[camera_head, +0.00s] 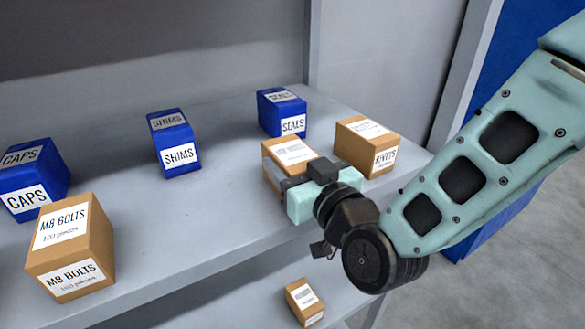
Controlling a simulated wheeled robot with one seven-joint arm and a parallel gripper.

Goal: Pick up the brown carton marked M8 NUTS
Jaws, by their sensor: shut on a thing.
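A brown carton (287,152) with a white label on top is at the right end of the upper shelf. Its top label is too blurred to read and its front is hidden behind my gripper. My gripper (300,182) reaches in from the right and is shut on this carton. The fingertips are mostly hidden by the gripper body, and I cannot tell whether the carton touches the shelf. No label reading M8 NUTS is legible in this view.
A brown RIVETS carton (367,147) stands close right of the held carton. Blue SEALS (282,111), SHIMS (174,142) and CAPS (32,180) boxes and a brown M8 BOLTS carton (70,246) share the shelf (190,225). Another brown carton (305,302) sits lower. The shelf's middle is clear.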

